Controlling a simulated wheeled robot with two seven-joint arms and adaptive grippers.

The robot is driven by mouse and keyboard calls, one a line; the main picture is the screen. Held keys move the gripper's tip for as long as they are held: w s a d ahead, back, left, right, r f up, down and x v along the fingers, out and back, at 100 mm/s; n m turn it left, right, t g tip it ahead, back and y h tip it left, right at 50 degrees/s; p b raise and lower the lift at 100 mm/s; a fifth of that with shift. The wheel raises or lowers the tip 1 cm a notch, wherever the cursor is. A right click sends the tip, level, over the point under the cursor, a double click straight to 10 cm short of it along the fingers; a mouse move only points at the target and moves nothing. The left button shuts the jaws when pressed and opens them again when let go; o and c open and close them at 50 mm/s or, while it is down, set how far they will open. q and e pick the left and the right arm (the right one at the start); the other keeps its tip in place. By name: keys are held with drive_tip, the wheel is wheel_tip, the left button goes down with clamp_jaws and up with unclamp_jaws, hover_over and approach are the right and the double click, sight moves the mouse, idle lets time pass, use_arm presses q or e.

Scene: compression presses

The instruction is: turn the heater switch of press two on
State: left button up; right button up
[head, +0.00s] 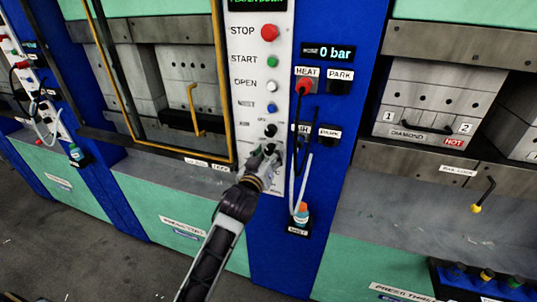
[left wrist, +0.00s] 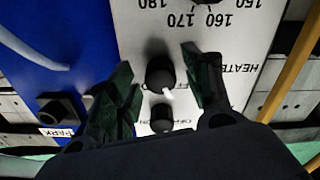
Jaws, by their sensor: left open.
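The white control panel (head: 260,60) stands in the middle of the head view, with its column of buttons and knobs. The heater switch (left wrist: 160,73) is a black knob with a white pointer, beside upside-down lettering that starts "HEATE". Its pointer slants down and slightly right in the left wrist view; its exact setting is hard to tell. My left gripper (head: 263,157) is at the panel's lower part, mostly covering the switch in the head view. In the left wrist view its open fingers (left wrist: 165,85) stand on either side of the knob, with gaps visible. My right gripper is out of view.
Another black knob (left wrist: 160,117) sits close to the switch, and a numbered dial (left wrist: 215,18) is on its other side. A red HEAT plug (head: 304,87) with hanging cable is right of the panel. A yellow frame (head: 232,120) stands left of it.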

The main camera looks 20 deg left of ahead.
use_arm(q)
drive_tip(key=c, duration=1)
drive_tip(key=m+p, duration=0.3)
drive_tip(key=m, duration=0.2)
drive_tip(key=shift+r+p, duration=0.15)
drive_tip(key=shift+p, duration=0.2)
drive_tip(key=m+p, duration=0.2)
drive_tip(key=m, duration=0.1)
drive_tip(key=shift+m, duration=0.4)
drive_tip(key=shift+a+m+p, duration=0.1)
drive_tip(key=shift+m+p, duration=0.5)
drive_tip(key=shift+m, duration=1)
